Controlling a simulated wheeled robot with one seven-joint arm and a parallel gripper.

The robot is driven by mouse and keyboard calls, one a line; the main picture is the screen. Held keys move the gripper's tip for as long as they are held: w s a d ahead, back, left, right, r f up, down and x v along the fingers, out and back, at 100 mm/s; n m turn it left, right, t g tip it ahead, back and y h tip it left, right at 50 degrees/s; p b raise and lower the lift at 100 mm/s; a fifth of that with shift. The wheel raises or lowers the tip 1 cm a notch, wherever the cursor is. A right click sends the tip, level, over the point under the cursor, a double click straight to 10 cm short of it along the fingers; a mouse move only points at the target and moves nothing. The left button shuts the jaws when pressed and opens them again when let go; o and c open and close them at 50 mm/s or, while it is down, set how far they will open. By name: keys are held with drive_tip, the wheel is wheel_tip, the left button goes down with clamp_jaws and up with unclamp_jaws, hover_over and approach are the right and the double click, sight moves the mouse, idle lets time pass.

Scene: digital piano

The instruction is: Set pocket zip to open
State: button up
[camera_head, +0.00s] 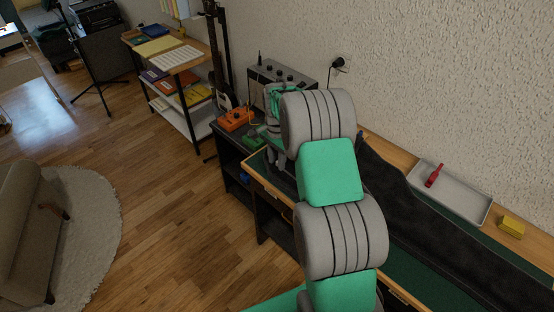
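A long black padded bag (440,230), probably the one with the pocket, lies along the bench on the right side of the view. My gripper (277,158) is partly hidden behind my arm, over the far-left end of the bench. Its fingers are too small and covered to show whether they are open or shut. I see nothing held in it.
The bench has a green mat (415,258). A grey tray (465,205) holds a red tool (435,176), with a yellow block (511,226) beside it. An orange box (236,119) and grey amplifier (268,76) stand beyond.

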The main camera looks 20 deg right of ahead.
clamp_jaws()
idle(1.2)
